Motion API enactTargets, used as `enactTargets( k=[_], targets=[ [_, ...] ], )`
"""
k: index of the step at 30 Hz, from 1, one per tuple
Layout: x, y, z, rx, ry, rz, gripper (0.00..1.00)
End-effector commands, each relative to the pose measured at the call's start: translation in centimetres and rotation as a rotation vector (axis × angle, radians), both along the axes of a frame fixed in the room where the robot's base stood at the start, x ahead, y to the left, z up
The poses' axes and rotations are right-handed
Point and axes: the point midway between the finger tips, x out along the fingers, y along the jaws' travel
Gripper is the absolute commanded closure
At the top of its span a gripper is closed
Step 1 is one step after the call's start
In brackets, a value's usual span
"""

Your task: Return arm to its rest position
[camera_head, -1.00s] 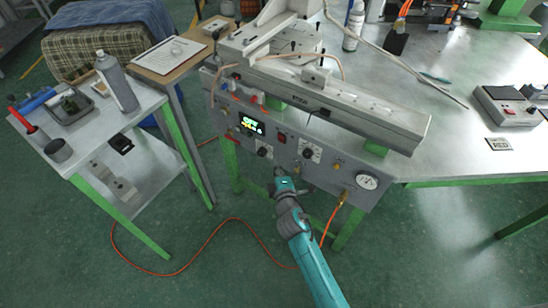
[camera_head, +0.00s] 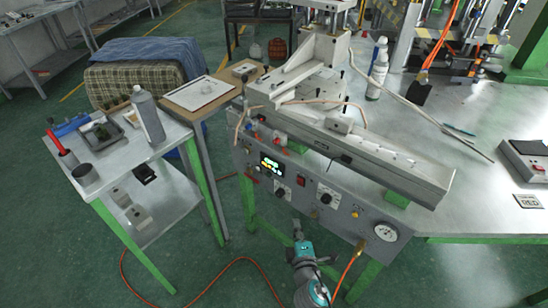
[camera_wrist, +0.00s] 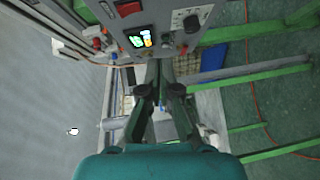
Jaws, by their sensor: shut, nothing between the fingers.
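My gripper (camera_head: 297,228) is in front of the grey wax injection machine (camera_head: 349,205), below its control panel, apart from the panel face. It is shut and empty. My teal arm comes up from the bottom edge of the head view and looks foreshortened there. In the wrist view my gripper's dark fingers (camera_wrist: 158,72) meet in the middle, and the panel with its lit display (camera_wrist: 139,39) and red switch (camera_wrist: 129,8) shows beyond them.
A side table (camera_head: 112,178) with a spray bottle (camera_head: 148,115) and small tools stands at left. The steel worktable (camera_head: 450,190) spreads to the right. An orange hose (camera_head: 232,264) lies on the green floor.

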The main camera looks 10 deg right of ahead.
Motion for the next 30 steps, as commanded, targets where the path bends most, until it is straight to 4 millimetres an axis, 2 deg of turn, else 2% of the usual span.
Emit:
enactTargets(
  k=[5,8,13,18,23,30],
  targets=[
    [-0.5,0.0,-0.2,0.011,0.003,0.001,1.0],
    [-2.4,0.0,-0.9,0.055,0.013,0.007,1.0],
    [-8.6,0.3,-2.4,0.218,0.042,0.023,1.0],
    [-15.6,0.6,-2.7,0.414,0.066,0.029,1.0],
    [-21.8,0.9,-1.8,0.598,0.081,0.023,1.0],
    [-30.1,1.2,1.4,0.873,0.091,-0.013,1.0]
  ],
)
